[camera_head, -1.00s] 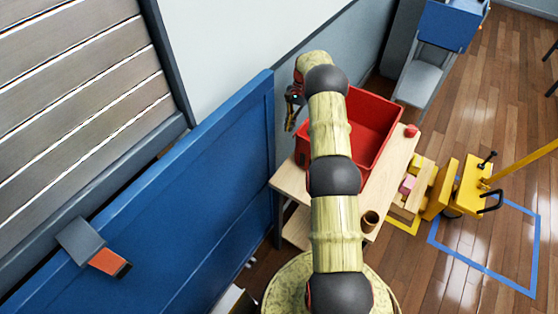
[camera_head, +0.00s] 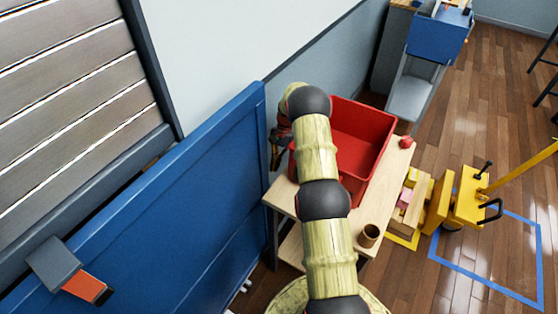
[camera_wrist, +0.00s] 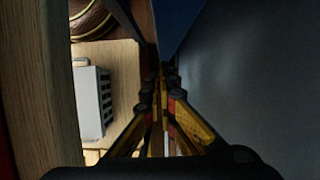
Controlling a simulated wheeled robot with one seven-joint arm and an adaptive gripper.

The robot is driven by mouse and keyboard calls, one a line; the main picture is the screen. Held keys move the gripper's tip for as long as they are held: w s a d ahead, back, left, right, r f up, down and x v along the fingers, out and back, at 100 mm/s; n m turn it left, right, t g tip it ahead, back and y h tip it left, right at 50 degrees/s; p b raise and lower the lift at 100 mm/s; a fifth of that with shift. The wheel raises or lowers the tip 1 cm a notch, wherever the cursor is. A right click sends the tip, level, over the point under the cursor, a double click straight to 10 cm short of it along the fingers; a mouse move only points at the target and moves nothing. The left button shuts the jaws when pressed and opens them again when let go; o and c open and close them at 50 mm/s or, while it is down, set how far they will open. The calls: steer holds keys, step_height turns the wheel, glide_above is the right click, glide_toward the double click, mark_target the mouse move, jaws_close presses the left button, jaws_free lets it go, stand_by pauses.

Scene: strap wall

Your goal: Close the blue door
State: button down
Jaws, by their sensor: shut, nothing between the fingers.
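The blue door (camera_head: 175,200) stands at the left in the head view, slanting along the wall, with a gap between it and the slatted panel. A grey and orange handle piece (camera_head: 70,272) sits on its top edge. My gripper (camera_head: 276,152) is at the door's far end, between the door and the red bin, partly hidden by my arm. In the wrist view my gripper (camera_wrist: 162,85) is shut and empty, its fingertips beside the lower end of a blue surface (camera_wrist: 177,20), likely the door. I cannot tell whether they touch.
A wooden table (camera_head: 284,192) with a red bin (camera_head: 362,125), a red knob-like object (camera_head: 406,142) and a brown cup (camera_head: 369,236) stands right of the door. A yellow pallet truck (camera_head: 462,200) and blue floor marking are farther right. A grey slatted panel (camera_head: 75,90) is behind the door.

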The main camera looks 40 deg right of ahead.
steer(key=shift+s+a, duration=0.2)
steer(key=shift+a, duration=0.3)
steer(key=shift+s+a, duration=0.2)
steer(key=shift+a, duration=0.25)
steer(key=s+a+p, duration=0.2)
steer(key=s+a, duration=0.1)
steer(key=a, duration=0.7)
steer(key=s+a+p, duration=0.2)
steer(key=s+a, duration=0.2)
steer(key=a, duration=0.6)
steer(key=s+a+p, duration=0.2)
steer(key=s+a, duration=0.1)
steer(key=a, duration=0.7)
steer(key=shift+s+a+p, duration=0.3)
steer(key=shift+s+a, duration=0.05)
steer(key=v, duration=1.2)
steer(key=shift+w, duration=0.1)
